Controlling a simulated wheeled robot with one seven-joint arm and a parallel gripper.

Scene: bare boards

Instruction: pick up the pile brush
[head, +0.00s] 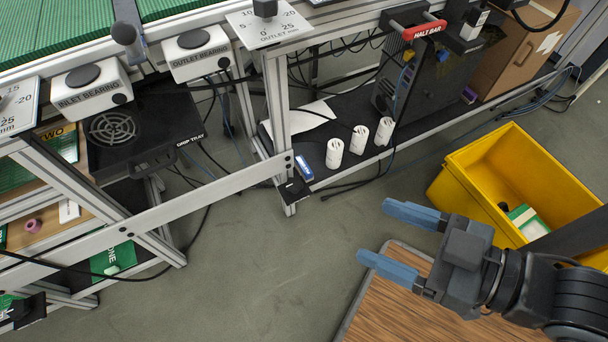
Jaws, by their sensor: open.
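I cannot pick out a pile brush for certain. A small blue and white item (305,167) lies at the front left of the black lower shelf, beside several white ribbed cylinders; it is too small to tell what it is. A green and white item (527,221) lies inside the yellow bin (468,199), partly hidden by its wall and my arm. My gripper (374,231) is at the right, its two blue fingers spread apart and pointing left, with nothing between them. It appears over the floor and the edge of a wooden surface.
A wooden-topped surface (400,308) is below my gripper. Grey floor (265,255) is open in the middle.

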